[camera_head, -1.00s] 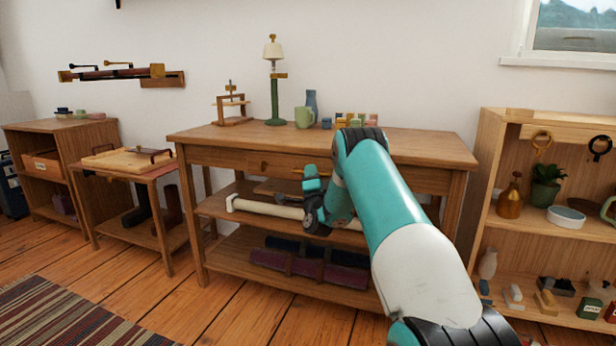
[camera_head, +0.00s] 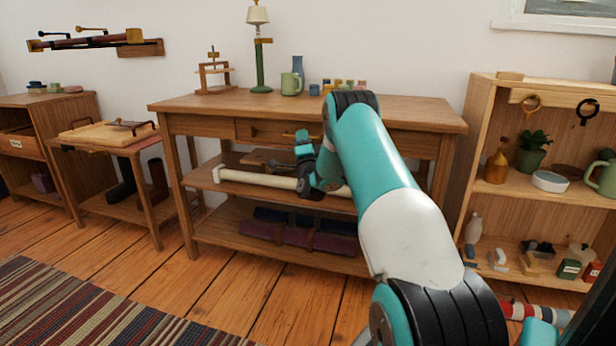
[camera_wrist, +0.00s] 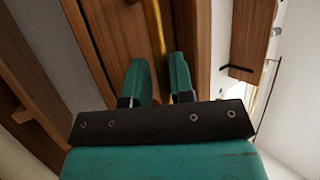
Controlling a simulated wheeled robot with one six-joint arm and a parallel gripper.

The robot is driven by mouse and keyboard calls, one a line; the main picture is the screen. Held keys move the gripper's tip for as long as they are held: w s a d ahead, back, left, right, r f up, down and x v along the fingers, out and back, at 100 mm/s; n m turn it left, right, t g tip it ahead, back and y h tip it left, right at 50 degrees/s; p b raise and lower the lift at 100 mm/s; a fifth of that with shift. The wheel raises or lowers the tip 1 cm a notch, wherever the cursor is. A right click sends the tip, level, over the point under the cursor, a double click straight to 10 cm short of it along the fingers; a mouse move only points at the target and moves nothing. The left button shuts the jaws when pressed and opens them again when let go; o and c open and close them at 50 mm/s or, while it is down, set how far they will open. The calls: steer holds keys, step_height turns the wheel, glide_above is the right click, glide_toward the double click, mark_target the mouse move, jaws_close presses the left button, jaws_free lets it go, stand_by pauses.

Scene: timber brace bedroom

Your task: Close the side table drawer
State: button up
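The wooden side table (camera_head: 180,104) stands against the wall in the head view. Its drawer (camera_head: 276,130) sits under the tabletop, with a brass handle (camera_head: 290,135) on its front. The front looks nearly level with the frame; I cannot tell whether a small gap is left. My gripper (camera_head: 304,137) is just in front of the drawer, by the handle, and my arm hides the drawer's right part. In the wrist view, the teal fingers of my gripper (camera_wrist: 158,68) are apart with nothing seen between them. The brass handle (camera_wrist: 155,24) lies beyond the fingertips; contact is unclear.
A lamp (camera_head: 260,60) and a green jug (camera_head: 290,84) stand on the tabletop. A pale roll (camera_head: 255,178) lies on the shelf below. An open shelf unit (camera_head: 482,110) stands close on the right. The floor (camera_head: 215,285) in front is clear, with a striped rug (camera_head: 90,310) at left.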

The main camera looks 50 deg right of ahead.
steer(key=b+v, duration=0.4)
steer(key=v, duration=1.2)
steer(key=shift+a+b, duration=0.2)
steer(key=shift+b, duration=0.1)
steer(key=shift+f, duration=0.15)
